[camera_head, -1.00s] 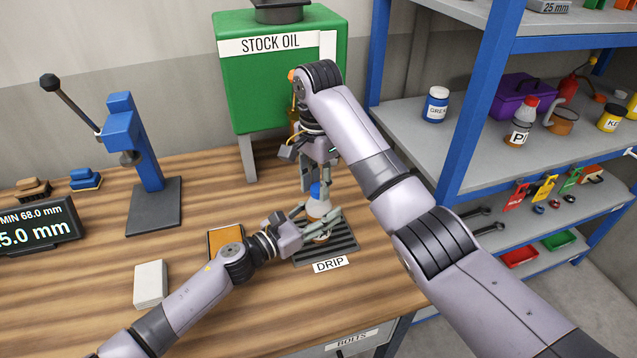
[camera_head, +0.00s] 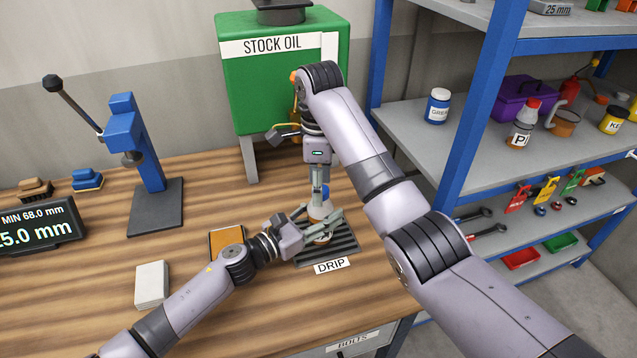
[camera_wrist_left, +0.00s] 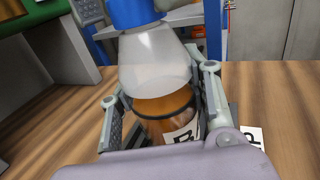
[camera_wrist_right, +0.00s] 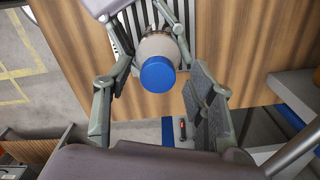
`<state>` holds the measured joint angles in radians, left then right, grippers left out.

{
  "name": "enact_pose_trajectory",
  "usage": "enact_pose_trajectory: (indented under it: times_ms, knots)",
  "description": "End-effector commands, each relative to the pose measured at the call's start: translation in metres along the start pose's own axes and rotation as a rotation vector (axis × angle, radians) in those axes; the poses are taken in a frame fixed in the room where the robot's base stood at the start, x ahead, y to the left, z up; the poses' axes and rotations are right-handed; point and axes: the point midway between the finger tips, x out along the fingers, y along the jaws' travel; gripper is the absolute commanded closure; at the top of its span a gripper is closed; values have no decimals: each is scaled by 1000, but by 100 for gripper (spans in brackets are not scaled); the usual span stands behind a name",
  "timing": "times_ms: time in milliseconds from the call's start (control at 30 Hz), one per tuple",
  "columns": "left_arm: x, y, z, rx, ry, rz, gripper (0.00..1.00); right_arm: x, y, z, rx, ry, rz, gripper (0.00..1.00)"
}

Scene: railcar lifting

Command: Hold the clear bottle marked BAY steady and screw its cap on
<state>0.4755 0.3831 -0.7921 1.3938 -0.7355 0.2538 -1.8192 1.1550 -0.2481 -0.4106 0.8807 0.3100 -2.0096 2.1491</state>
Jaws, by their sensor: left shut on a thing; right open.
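The clear bottle (camera_wrist_left: 155,65) stands upright on the drip tray (camera_head: 348,243), with amber liquid low inside. Part of its label shows in the left wrist view, only a "B" readable. My left gripper (camera_head: 320,224) is shut around the bottle's lower body, one finger on each side. The blue cap (camera_wrist_right: 158,73) sits on top of the bottle; how tightly it sits cannot be told. My right gripper (camera_wrist_right: 152,88) is open, its fingers on either side of the cap and apart from it. In the head view its fingers partly hide the cap.
The green STOCK OIL tank (camera_head: 280,85) stands behind. A blue press (camera_head: 140,150), a display (camera_head: 38,226), an orange-topped pad (camera_head: 227,240) and a white block (camera_head: 152,284) are on the left bench. A blue-framed shelf (camera_head: 470,120) stands close on the right.

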Motion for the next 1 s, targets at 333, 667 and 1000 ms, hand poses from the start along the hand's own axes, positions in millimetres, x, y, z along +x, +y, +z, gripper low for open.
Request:
enact_pose_trajectory:
  times_ms: [333,667,1000]
  knots:
    - [0,0,-1,-1,1,1,100,-5,-1,0,-3,1,-5,49]
    - [0,0,0,-1,1,1,100,-29,-2,-2,0,4,-7,49]
    - [0,1,-1,-1,1,2,100,-97,-1,-1,1,3,-3,49]
